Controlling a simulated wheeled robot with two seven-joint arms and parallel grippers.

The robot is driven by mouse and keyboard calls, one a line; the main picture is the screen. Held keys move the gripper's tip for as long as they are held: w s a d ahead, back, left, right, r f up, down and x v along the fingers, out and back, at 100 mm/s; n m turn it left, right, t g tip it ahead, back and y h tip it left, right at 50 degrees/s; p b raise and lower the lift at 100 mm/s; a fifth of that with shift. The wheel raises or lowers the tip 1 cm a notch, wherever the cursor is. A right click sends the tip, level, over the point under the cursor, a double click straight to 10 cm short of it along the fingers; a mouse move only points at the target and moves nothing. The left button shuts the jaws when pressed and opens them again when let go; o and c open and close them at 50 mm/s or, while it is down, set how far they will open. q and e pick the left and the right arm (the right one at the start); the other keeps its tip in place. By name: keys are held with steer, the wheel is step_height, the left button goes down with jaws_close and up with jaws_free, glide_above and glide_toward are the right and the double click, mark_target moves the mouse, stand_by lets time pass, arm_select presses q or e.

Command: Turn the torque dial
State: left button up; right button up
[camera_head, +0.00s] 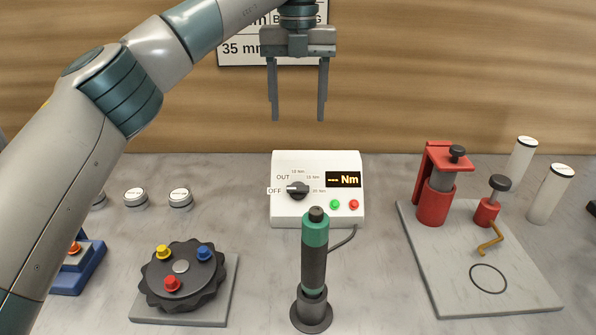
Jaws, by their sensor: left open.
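The torque dial (298,190) is a black knob on the front of a white control box (316,216). Its pointer side faces left, toward the OFF label. My left gripper (298,118) hangs above and behind the box, fingers pointing down, apart and empty. It touches nothing. My right gripper is not in view.
A green and black screwdriver (315,262) stands upright in a round base in front of the box. A black rotary fixture (182,275) sits at left. Red fixtures (436,196) stand on a grey plate at right. White cylinders (551,192) stand behind it.

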arm_select(q)
steer(key=shift+s+r, duration=0.15)
steer(key=shift+s, duration=0.1)
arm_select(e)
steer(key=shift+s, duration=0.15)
arm_select(q)
steer(key=p, duration=0.3)
glide_toward(298, 189)
steer(key=f, duration=0.6)
steer(key=shift+w+f, duration=0.1)
steer(key=shift+w, duration=0.3)
steer(key=shift+f, duration=0.8)
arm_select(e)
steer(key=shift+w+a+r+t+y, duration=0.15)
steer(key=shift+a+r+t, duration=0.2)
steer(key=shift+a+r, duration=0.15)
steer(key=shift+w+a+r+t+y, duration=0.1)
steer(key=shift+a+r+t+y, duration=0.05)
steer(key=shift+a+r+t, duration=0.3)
arm_select(q)
steer(key=c, duration=1.1)
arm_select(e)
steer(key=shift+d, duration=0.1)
